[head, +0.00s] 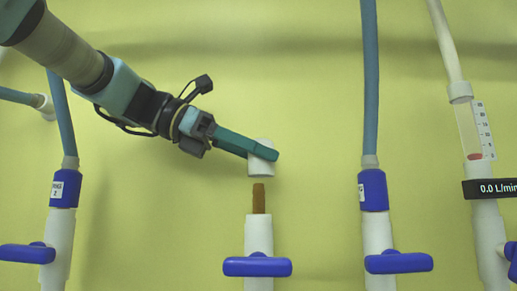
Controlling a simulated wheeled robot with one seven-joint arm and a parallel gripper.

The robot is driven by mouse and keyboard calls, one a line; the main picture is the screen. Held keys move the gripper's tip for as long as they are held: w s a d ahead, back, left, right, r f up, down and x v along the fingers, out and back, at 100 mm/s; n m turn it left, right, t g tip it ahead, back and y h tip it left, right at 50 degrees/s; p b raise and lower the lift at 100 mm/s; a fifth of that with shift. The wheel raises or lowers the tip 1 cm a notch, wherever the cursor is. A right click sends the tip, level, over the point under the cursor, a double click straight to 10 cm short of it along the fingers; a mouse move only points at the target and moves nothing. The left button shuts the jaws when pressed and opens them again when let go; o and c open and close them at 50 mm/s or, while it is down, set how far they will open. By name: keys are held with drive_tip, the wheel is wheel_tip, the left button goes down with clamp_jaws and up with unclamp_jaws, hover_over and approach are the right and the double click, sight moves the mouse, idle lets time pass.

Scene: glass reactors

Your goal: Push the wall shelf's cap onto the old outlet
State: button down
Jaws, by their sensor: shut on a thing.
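My gripper (262,153) reaches in from the upper left, its teal fingers shut on a small white cap (261,169). The cap is held slightly tilted, partly hidden by the fingers. Below it, a bare brown outlet stub (259,198) stands upright on a white pipe (259,234) with a blue valve handle (257,267). The cap appears a little above the stub's tip, with a small gap between them. The wall shelf is not in view.
A valve line with a blue hose (370,90) stands to the right, and another with a hose (62,120) to the left. A flow meter (475,130) with a black display reading 0.0 L/min (490,188) is at the far right. The yellow-green wall (310,80) is behind.

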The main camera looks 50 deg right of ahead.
sight(255, 189)
drive_tip(key=shift+w+a+f+b, duration=0.15)
drive_tip(key=shift+f+b, duration=0.15)
drive_tip(key=shift+b, duration=0.35)
drive_tip(key=shift+f+b, duration=2.4)
drive_tip(key=shift+b, duration=0.8)
idle(0.9)
drive_tip(key=shift+c, duration=1)
unclamp_jaws()
drive_tip(key=b+v, duration=0.3)
drive_tip(key=v, duration=0.7)
drive_tip(key=shift+w+a+r, duration=0.2)
drive_tip(key=shift+w+a, duration=0.05)
